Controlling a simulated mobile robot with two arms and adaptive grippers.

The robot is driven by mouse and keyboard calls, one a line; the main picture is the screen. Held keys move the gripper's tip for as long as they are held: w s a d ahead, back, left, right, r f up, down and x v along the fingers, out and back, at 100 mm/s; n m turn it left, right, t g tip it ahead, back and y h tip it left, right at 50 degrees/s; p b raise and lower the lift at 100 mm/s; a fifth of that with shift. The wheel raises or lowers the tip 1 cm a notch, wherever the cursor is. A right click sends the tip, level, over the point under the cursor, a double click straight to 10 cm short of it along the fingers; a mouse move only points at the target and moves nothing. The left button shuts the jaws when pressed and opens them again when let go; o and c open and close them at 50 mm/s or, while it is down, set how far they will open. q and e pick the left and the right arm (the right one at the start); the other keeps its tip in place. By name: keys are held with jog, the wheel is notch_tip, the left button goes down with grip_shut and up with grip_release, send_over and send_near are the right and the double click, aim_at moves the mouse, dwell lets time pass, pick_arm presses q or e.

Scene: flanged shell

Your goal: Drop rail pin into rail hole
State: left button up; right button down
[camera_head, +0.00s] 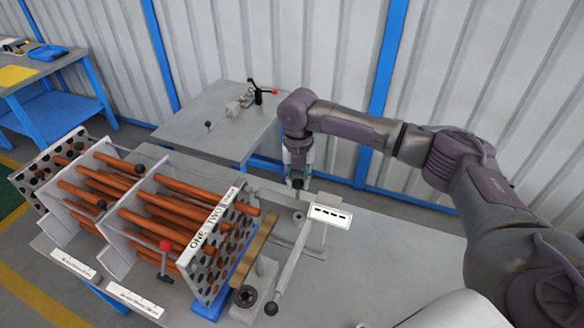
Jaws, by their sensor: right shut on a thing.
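My right gripper (297,181) points down above the grey rail and fixture parts at the right end of the flanged shell. It is shut on a small dark thing that looks like the rail pin; the fingers hide most of it. The grey rail (262,187) runs behind the shell's right end, below the gripper. I cannot make out the rail hole, nor whether the pin touches the rail. My left gripper is not in view.
The shell's perforated plate (222,245) holds several copper-coloured tubes (165,215). A grey lever (292,262) and a white label plate (330,216) stand near the gripper. A side table (205,130) with a clamp stands behind. The table's right part is clear.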

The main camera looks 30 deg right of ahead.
aim_at(300, 186)
jog(key=shift+s+r, duration=0.1)
jog(key=shift+s, duration=0.1)
jog(key=shift+s+r, duration=0.3)
jog(key=shift+s, duration=0.35)
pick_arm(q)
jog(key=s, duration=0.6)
pick_arm(e)
jog(key=shift+w, duration=0.15)
jog(key=shift+f, duration=0.85)
jog(key=shift+w+f+b, duration=0.1)
jog(key=shift+f+b, duration=0.45)
jog(key=shift+f, duration=0.55)
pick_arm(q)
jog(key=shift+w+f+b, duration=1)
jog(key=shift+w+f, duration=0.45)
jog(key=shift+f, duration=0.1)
pick_arm(e)
jog(key=shift+f, duration=2.3)
